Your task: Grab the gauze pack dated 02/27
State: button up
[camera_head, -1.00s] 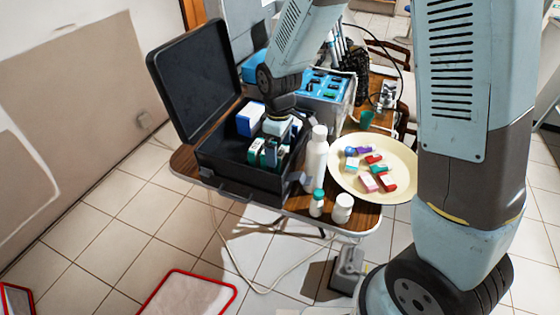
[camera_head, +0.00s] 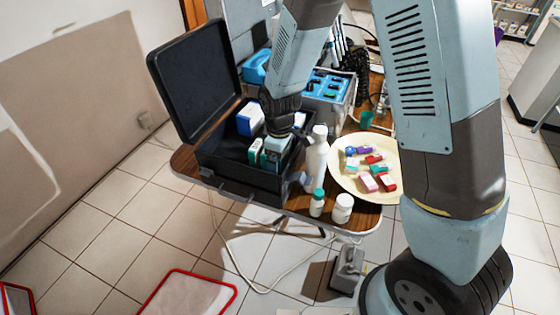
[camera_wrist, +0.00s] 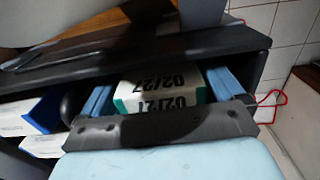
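In the wrist view the gauze pack (camera_wrist: 160,92), white with a green edge and printed 02/27 upside down, lies between the two fingers of my gripper (camera_wrist: 162,95). The fingers stand apart, one on each side of it, and whether they touch it is hard to tell. In the head view my gripper (camera_head: 278,146) reaches down into the open black case (camera_head: 240,178) on the table. Green-and-white packs (camera_head: 255,152) show just left of it there. The dated pack is mostly hidden by my gripper in the head view.
Blue-and-white boxes (camera_head: 250,118) sit in the case, left of my gripper. The case lid (camera_head: 195,80) stands open. A white bottle (camera_head: 316,160), two small bottles and a cream plate (camera_head: 350,185) of small boxes stand to the right. A blue-topped metal box (camera_head: 328,88) is behind.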

jog(key=c, duration=0.8)
jog(key=shift+r, duration=0.15)
